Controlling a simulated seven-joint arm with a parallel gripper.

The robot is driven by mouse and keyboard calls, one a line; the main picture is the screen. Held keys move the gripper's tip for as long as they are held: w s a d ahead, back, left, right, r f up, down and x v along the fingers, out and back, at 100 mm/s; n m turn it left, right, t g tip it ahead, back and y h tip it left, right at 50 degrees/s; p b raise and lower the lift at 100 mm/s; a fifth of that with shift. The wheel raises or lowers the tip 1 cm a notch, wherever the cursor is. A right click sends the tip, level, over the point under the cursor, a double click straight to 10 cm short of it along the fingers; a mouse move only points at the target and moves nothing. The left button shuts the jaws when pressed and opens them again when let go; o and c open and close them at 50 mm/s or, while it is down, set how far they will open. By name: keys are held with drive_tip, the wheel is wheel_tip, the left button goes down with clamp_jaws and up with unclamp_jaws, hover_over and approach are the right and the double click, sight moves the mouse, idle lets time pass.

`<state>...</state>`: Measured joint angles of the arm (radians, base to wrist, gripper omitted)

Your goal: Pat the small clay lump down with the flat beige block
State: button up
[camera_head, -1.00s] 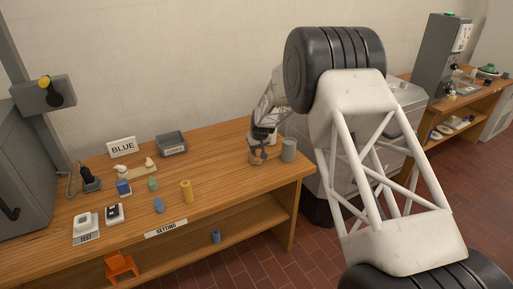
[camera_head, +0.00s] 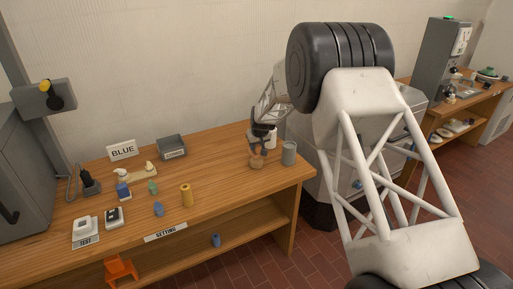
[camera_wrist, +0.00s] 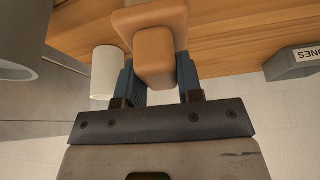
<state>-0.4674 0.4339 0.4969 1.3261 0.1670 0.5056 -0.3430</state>
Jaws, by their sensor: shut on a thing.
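My gripper (camera_head: 257,150) is over the right end of the wooden bench, pointing down. Its two blue-grey fingers (camera_wrist: 161,85) are shut on the orange-tan grip of the flat beige block (camera_wrist: 155,55). The block's wider flat part (camera_wrist: 133,22) shows beyond the grip in the wrist view. In the head view the block (camera_head: 256,163) is a small tan shape below the fingers, at or close above the bench top; I cannot tell if it touches. I cannot make out the clay lump; the block may hide it.
A grey cylinder (camera_head: 289,152) stands just right of my gripper, and a white cylinder (camera_wrist: 105,72) is close beside the fingers. A grey labelled tray (camera_head: 172,147) is further left. The bench between is clear.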

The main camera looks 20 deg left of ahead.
drive_tip(key=shift+f, duration=0.1)
idle(0.6)
drive_tip(key=shift+f, duration=0.95)
drive_tip(key=shift+f, duration=0.95)
idle(3.0)
drive_tip(key=shift+r, duration=0.15)
drive_tip(key=shift+r, duration=1.7)
drive_tip(key=shift+s, duration=0.1)
